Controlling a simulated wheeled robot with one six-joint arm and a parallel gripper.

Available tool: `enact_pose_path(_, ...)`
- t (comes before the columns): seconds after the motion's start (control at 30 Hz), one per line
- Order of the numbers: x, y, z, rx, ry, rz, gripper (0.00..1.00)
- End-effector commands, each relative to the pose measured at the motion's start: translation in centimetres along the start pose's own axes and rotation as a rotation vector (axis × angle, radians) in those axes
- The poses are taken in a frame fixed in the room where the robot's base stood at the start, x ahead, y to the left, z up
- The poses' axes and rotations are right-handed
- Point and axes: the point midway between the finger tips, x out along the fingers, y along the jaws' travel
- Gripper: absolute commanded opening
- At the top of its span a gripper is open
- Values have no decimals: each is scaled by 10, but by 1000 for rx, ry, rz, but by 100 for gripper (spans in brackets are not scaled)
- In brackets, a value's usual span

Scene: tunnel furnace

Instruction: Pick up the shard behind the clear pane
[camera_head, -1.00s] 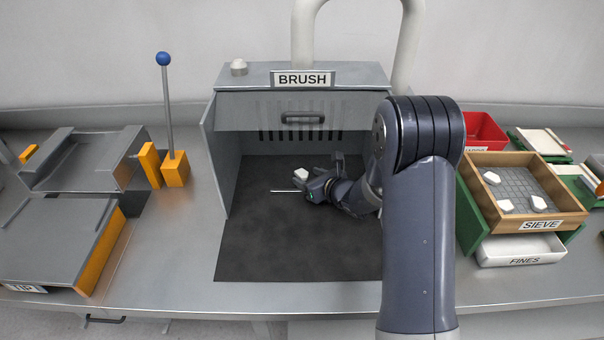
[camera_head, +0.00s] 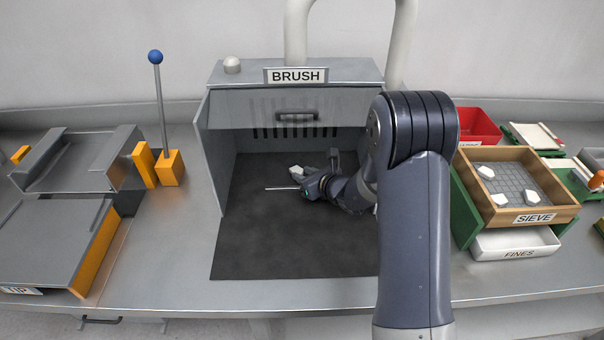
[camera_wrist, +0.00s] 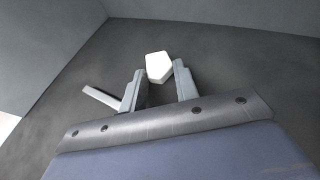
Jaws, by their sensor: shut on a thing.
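A white, angular shard (camera_wrist: 159,66) sits between the fingertips of my gripper (camera_wrist: 160,80) in the wrist view. The fingers are shut on it near their tips. In the head view the shard (camera_head: 297,171) shows beside my gripper (camera_head: 306,181), over the dark mat inside the booth. The clear pane (camera_head: 235,107) of the BRUSH booth, with a dark handle, hangs across the top of its opening. My arm reaches in below it from the right. Whether the shard touches the mat is hard to tell.
A thin pale rod (camera_head: 281,189) shows left of my gripper. The booth's left side wall (camera_head: 213,150) stands close. The dark mat (camera_head: 270,250) in front is clear. At right, the wooden SIEVE tray (camera_head: 560,212) holds several white shards above a FINES drawer (camera_head: 515,245).

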Motion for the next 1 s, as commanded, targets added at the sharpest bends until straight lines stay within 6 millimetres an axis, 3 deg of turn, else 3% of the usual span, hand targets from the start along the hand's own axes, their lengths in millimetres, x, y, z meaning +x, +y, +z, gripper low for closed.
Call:
enact_pose_path(0.2,-6,2,6,-1,-1,0,8)
enact_pose_path(0.57,-32,3,67,-4,-3,-1,8)
enact_pose_path(0.6,-37,9,58,0,0,0,8)
enact_pose_path(1.0,-107,62,28,-1,-1,1,8)
